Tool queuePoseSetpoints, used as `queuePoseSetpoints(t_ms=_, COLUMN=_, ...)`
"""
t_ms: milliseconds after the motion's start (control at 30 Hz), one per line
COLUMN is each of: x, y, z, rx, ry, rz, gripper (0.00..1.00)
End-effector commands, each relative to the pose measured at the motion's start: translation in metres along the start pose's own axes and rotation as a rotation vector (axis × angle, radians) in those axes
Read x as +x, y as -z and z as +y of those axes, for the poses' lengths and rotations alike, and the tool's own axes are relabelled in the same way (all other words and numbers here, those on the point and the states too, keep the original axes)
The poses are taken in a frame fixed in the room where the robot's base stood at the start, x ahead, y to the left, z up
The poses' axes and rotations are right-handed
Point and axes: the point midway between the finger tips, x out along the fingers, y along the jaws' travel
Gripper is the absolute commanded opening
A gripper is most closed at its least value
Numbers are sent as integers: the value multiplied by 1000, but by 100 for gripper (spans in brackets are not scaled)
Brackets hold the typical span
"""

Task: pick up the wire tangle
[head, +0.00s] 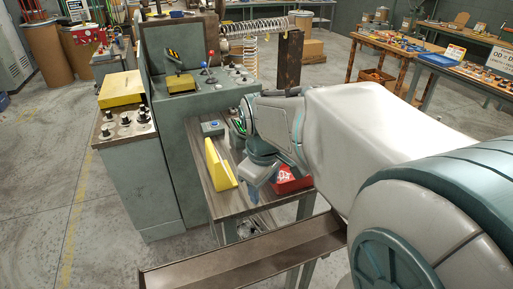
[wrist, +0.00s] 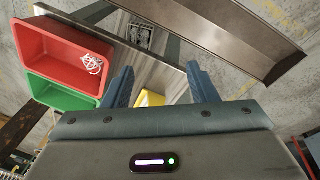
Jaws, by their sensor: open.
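The wire tangle (wrist: 92,64) is a small white, looping bundle. It lies inside the red bin (wrist: 62,62), toward the bin's right side in the wrist view. In the head view the red bin (head: 296,184) is partly hidden by my arm, and a bit of the pale tangle (head: 283,174) shows in it. My gripper (wrist: 161,80) is open, with its two blue fingers apart and nothing held between them. It is to the right of the red bin in the wrist view, and to the left of it in the head view (head: 256,192).
A green bin (wrist: 62,97) sits against the red one. A yellow angled piece (head: 219,164) stands on the narrow bench (head: 226,208). A brown metal trough (head: 245,262) runs in front. The grey machine (head: 206,120) rises behind the bench.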

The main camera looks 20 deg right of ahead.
Motion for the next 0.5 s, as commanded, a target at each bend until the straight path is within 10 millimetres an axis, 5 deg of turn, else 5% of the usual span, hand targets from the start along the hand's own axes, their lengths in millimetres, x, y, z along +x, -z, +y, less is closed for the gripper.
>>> queuePoseSetpoints(t_ms=200, x=8, y=41, z=77, rx=-430, ry=58, rz=-61, gripper=53)
queuePoseSetpoints(t_ms=500, x=39, y=66, z=162, rx=-905, ry=157, rz=-31, gripper=53)
